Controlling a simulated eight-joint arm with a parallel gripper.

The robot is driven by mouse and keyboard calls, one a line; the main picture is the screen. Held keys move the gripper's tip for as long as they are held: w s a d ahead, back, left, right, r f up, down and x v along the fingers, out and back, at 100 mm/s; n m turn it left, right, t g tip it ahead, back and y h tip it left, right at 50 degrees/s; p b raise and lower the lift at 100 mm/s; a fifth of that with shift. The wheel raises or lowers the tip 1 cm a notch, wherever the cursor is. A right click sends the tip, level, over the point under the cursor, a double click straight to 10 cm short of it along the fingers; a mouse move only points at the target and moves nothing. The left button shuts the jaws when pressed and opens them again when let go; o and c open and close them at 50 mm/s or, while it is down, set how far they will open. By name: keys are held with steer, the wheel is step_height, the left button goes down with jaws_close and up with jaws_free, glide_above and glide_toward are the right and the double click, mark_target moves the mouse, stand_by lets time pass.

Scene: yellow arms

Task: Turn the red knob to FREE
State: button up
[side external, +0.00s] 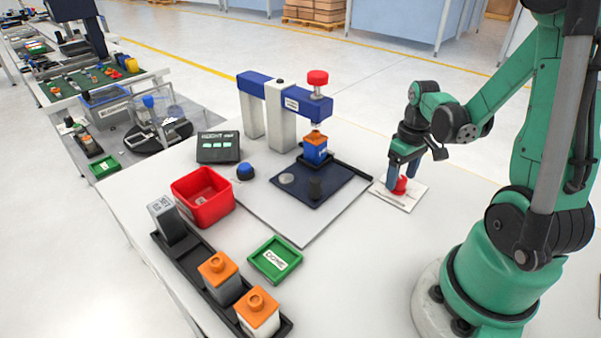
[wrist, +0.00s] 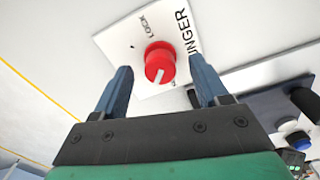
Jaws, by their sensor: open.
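The red knob (side external: 400,186) sits on a white plate (side external: 411,197) at the right of the work table. In the wrist view the red knob (wrist: 160,63) has a white pointer line aimed toward the lower part of the picture, away from the word LOCK on the white plate (wrist: 125,40). Part of the other lettering is hidden behind a finger. My gripper (side external: 403,175) is over the plate, pointing down, with its blue fingers either side of the knob. In the wrist view my gripper (wrist: 162,80) is open, with gaps between both fingers and the knob.
A blue and white press frame (side external: 285,100) with a red top knob (side external: 317,78) stands left of my gripper. An orange-capped blue block (side external: 316,148) is under it by a dark tray (side external: 330,190). A red bin (side external: 203,197) and green DONE tray (side external: 275,260) are farther left.

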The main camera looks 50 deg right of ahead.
mark_target(401, 178)
steer(key=shift+r, duration=2.55)
steer(key=w+a+r+n+t, duration=0.1)
steer(key=w+a+r+t, duration=0.2)
steer(key=a, duration=0.5)
steer(key=w+a+r+n+t, duration=0.1)
steer(key=w+a+r+t, duration=0.2)
steer(key=a, duration=0.6)
steer(key=shift+w+a+r+n+t, duration=0.15)
steer(key=shift+a+r+n+t, duration=0.1)
steer(key=shift+n+t, duration=0.25)
